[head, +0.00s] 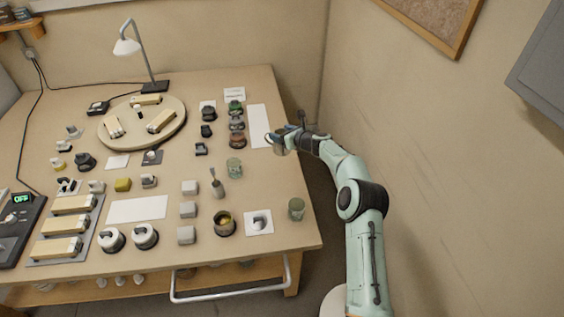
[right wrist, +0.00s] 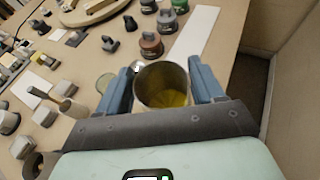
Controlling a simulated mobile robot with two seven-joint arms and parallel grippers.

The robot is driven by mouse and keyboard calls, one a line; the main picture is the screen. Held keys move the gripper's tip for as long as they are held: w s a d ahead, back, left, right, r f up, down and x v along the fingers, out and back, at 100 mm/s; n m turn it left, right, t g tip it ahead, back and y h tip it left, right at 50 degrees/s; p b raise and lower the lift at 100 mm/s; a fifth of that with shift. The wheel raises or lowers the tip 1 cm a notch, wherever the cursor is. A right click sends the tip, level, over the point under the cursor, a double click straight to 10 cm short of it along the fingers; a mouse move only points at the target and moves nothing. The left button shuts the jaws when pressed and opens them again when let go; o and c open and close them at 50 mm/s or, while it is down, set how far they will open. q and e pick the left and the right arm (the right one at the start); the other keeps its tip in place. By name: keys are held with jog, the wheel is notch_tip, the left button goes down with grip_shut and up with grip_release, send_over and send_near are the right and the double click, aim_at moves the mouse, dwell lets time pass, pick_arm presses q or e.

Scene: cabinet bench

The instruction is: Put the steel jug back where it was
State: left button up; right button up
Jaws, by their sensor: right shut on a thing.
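The steel jug (right wrist: 163,86) is a round metal vessel with yellow contents in the bottom. It stands between the two blue fingers of my right gripper (right wrist: 165,85) in the right wrist view. The right gripper (head: 278,143) is shut on the jug, at the right edge of the bench in the head view. There the jug (head: 281,149) is small and partly covered by the fingers. A white strip (head: 258,126) lies just left of the gripper. A white square mat (head: 259,221) lies near the front right with a small grey and white item on it. My left gripper is not in view.
Dark and brown lidded pots (head: 237,141) stand in a row left of the white strip. A green glass (head: 234,167), another glass (head: 296,209) and a dark pot (head: 224,223) stand on the right part. A white rectangle (head: 137,209) is bare. The wall is close on the right.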

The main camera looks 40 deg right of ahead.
notch_tip(320, 180, down, 7)
jog(key=shift+w+f+b, duration=0.1)
jog(key=shift+f+b, duration=0.1)
jog(key=shift+b, duration=0.25)
jog(key=shift+f, duration=2.45)
jog(key=o, duration=1.3)
jog(key=shift+f, duration=0.1)
jog(key=shift+c, duration=0.2)
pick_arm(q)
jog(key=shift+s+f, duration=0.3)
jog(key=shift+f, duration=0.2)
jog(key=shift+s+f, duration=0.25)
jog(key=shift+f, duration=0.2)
pick_arm(e)
jog(key=shift+s+d+b, duration=0.2)
jog(key=shift+s+b, duration=0.5)
jog(key=shift+b, duration=0.05)
pick_arm(q)
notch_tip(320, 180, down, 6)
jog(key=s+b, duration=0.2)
jog(key=b, duration=0.2)
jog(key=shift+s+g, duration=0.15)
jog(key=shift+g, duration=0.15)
pick_arm(e)
jog(key=v, duration=1)
jog(key=shift+s+a+r, duration=0.2)
jog(key=shift+s+r, duration=0.05)
jog(key=shift+r, duration=0.15)
